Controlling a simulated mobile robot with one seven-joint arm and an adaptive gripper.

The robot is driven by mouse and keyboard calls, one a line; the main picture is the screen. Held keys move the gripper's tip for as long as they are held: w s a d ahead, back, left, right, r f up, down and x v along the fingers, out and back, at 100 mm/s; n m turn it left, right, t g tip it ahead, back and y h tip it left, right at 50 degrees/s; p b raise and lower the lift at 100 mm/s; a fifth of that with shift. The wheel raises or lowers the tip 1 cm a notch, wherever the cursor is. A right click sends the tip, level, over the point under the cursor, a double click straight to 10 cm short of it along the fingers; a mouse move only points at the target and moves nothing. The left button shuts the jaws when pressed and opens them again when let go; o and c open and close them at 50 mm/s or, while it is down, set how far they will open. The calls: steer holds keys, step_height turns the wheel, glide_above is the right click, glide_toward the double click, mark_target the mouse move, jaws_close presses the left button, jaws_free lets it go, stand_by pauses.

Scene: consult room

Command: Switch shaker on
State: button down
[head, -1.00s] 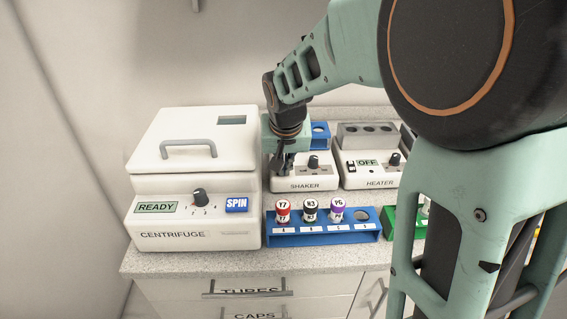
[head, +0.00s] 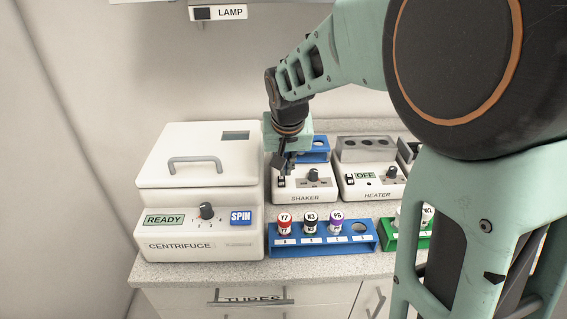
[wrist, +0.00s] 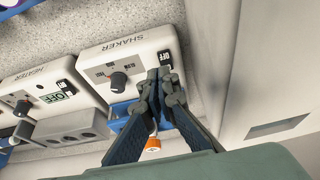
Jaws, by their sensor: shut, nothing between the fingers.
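The white shaker (head: 318,187) stands on the counter between centrifuge and heater, with a dark knob (head: 314,174) and a blue holder on its back. Its small black rocker switch (head: 281,183) is at the front left; in the wrist view the switch (wrist: 165,58) shows right at the fingertips, partly hidden. I cannot tell which way it is tipped, or whether the fingers touch it. My gripper (head: 281,167) is shut and empty, pointing down above the shaker's left side; it also shows in the wrist view (wrist: 160,78).
The white centrifuge (head: 200,160) stands close on the left, reading READY. The heater (head: 370,182) is on the right, reading OFF. A blue rack (head: 300,243) with capped tubes stands in front, beside a green rack (head: 424,241). A LAMP panel (head: 230,13) hangs above.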

steer(key=v, duration=1)
steer(key=shift+s+b, duration=0.35)
steer(key=shift+s, duration=0.05)
